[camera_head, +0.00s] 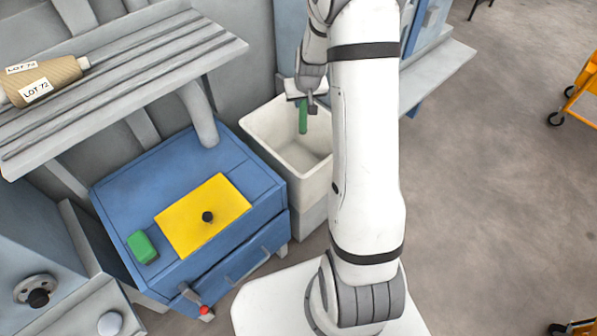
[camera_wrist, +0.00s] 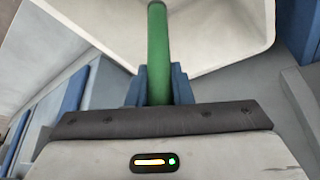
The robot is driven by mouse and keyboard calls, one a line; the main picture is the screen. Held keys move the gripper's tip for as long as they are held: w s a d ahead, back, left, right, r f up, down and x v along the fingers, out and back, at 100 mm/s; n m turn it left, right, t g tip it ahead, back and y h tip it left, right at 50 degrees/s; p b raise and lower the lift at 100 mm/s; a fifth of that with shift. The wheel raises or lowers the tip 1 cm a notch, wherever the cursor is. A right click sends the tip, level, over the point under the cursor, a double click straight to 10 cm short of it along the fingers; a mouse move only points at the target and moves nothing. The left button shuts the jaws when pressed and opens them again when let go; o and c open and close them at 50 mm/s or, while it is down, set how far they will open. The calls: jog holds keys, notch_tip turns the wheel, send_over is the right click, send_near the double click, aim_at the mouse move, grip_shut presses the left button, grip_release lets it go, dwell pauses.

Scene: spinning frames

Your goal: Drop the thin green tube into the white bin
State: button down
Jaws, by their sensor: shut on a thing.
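The thin green tube (camera_head: 303,117) hangs below my gripper (camera_head: 309,100) in the head view, in front of the open top of the white bin (camera_head: 262,132). In the wrist view the green tube (camera_wrist: 157,50) stands out between the two blue fingers of my gripper (camera_wrist: 158,84), which is shut on it. The white bin (camera_wrist: 225,25) shows behind the tube there. In the head view the tube's lower end overlaps the bin's opening. How high it is over the bin floor I cannot tell. My arm hides the bin's right side.
A blue cabinet (camera_head: 155,185) stands left of the bin, with a yellow plate (camera_head: 190,228), a black knob and a green block (camera_head: 142,247) on top. A slatted shelf (camera_head: 130,80) holds a tan bobbin (camera_head: 50,80). Open floor (camera_head: 480,190) lies to the right.

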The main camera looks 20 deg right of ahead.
aim_at(303, 112)
jog(key=shift+f+b, duration=1.3)
jog(key=shift+f, duration=0.95)
jog(key=c, duration=1.2)
grip_release()
jog(key=shift+p+v, duration=0.75)
jog(key=shift+v, duration=3.15)
